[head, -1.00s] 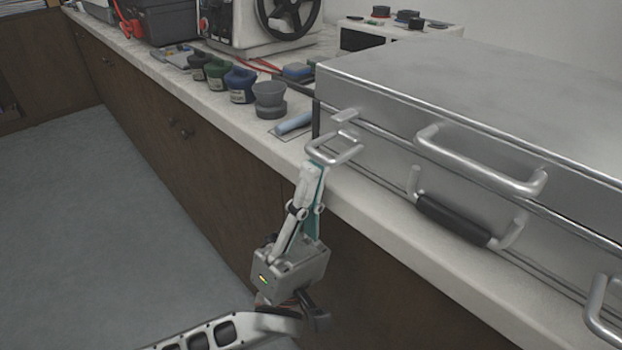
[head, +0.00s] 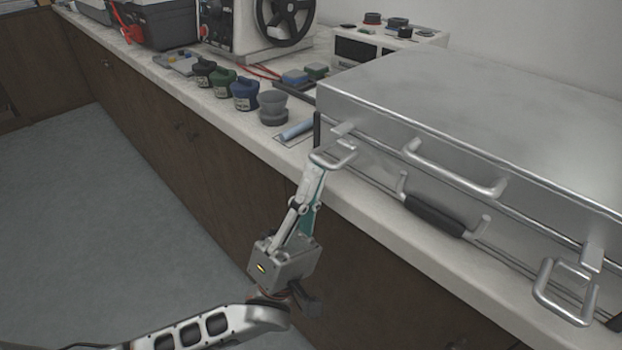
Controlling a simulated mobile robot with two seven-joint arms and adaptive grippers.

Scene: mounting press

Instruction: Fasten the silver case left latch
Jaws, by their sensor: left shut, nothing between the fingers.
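The silver case (head: 470,105) lies closed on the counter at the right in the head view. Its left latch (head: 333,155) is a metal loop at the case's left front corner, sticking out from the front. My left gripper (head: 314,172) is shut and empty, its fingertips right at the underside of this loop. I cannot tell whether they touch it. The right latch (head: 565,292) is a similar loop at the lower right. A metal handle (head: 455,168) on the lid and a black-gripped handle (head: 435,215) sit between the latches. My right gripper is out of view.
The pale counter (head: 240,135) runs along the wall, with brown cabinets (head: 150,130) below. Several small jars, a grey cup (head: 273,108) and a machine with a black wheel (head: 287,20) stand left of the case. The floor at the left is clear.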

